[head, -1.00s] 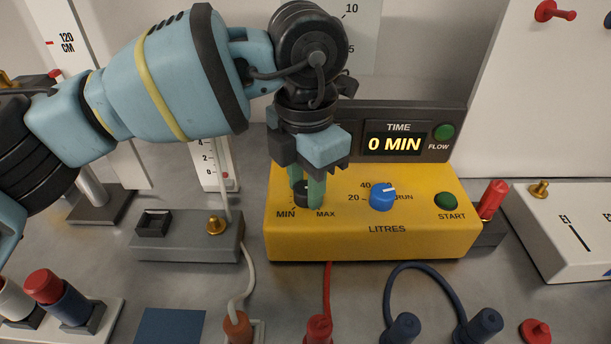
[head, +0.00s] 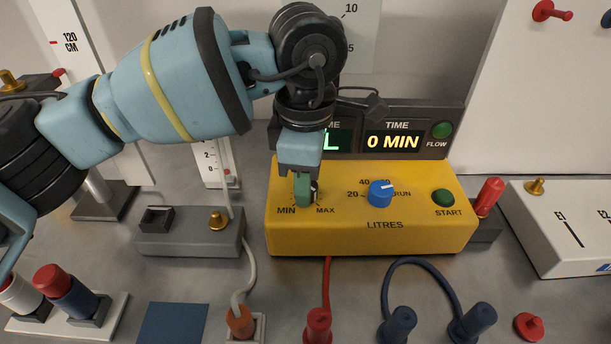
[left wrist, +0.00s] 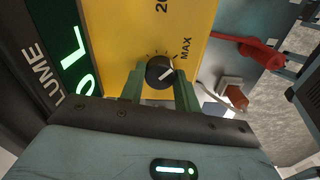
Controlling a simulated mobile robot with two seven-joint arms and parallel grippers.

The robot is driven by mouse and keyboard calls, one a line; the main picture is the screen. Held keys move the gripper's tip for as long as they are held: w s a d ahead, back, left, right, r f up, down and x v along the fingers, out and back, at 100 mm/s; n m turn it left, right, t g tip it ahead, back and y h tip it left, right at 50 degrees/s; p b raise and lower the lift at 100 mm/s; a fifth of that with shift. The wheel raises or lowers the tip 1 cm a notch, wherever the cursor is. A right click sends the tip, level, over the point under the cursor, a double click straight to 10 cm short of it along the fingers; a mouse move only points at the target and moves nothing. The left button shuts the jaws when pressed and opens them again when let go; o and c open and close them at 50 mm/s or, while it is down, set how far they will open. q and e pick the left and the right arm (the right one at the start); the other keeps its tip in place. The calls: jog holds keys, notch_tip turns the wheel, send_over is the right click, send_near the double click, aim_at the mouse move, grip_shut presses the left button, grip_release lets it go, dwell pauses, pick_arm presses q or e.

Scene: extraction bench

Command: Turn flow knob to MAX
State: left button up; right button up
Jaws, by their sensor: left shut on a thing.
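The flow knob (head: 314,187) is a small black dial on the left of the yellow box (head: 425,237), between the MIN and MAX labels. My left gripper (head: 303,191) is shut on it from above, and a green finger hides much of it in the head view. In the left wrist view the knob (left wrist: 159,71) sits between the two green fingers (left wrist: 158,84), and its white mark slants up to the right, on the side of the MAX label. My right gripper is not in view.
A blue LITRES knob (head: 381,194) and a green START button (head: 443,198) are on the same panel. Behind is the dark display (head: 393,142) reading 0 MIN. A grey block (head: 190,238) stands to the left. Cables and plugs lie in front.

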pick_arm(q)
jog(key=shift+m, duration=0.3)
jog(key=o, duration=1)
jog(key=shift+r, duration=3.95)
